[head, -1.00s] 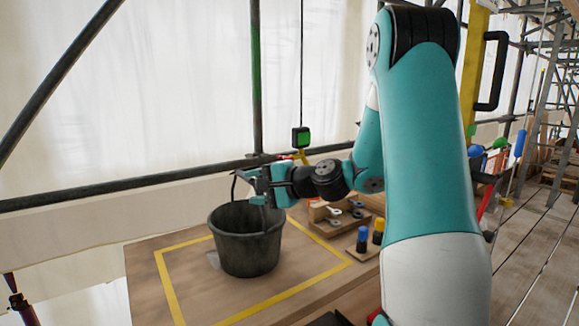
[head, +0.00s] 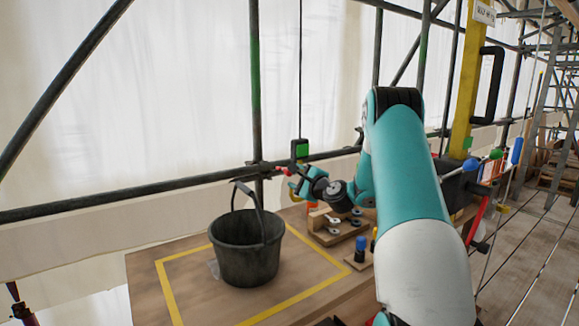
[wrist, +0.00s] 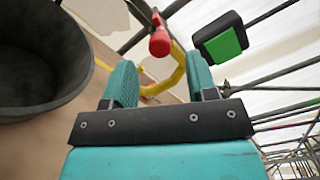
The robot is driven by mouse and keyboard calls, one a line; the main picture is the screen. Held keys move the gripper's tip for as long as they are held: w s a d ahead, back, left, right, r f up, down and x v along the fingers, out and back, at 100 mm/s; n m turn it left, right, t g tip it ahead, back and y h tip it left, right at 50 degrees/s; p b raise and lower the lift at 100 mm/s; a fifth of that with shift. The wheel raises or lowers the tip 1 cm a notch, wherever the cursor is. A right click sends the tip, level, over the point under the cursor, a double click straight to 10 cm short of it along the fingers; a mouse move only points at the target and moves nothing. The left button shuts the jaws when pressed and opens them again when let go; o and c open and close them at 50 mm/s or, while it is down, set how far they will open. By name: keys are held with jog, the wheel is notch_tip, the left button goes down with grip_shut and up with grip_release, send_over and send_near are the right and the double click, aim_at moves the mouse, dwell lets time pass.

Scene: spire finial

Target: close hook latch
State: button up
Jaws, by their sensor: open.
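The yellow hook (wrist: 172,75) shows in the wrist view, with a red latch piece (wrist: 160,36) beyond its upper end. In the head view the red piece (head: 283,171) sticks out to the left of my gripper. My gripper (wrist: 160,62) is open, its two teal fingers apart on either side of part of the yellow hook; I cannot tell whether they touch it. In the head view my gripper (head: 298,184) is just below the black block with a green face (head: 301,150), which hangs on a cable. My gripper hides much of the hook there.
A dark bucket (head: 245,260) stands inside a yellow taped outline on the wooden table (head: 205,305), its handle raised. A wooden rack (head: 335,236) with metal parts and a blue-capped bottle (head: 360,248) stand at right. A scaffold rail (head: 120,195) runs behind.

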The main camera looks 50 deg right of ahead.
aim_at(290, 173)
jog(key=p+x, duration=0.1)
jog(key=x, duration=0.4)
jog(key=shift+w, duration=0.1)
jog(key=shift+d, duration=0.1)
jog(key=c, duration=0.9)
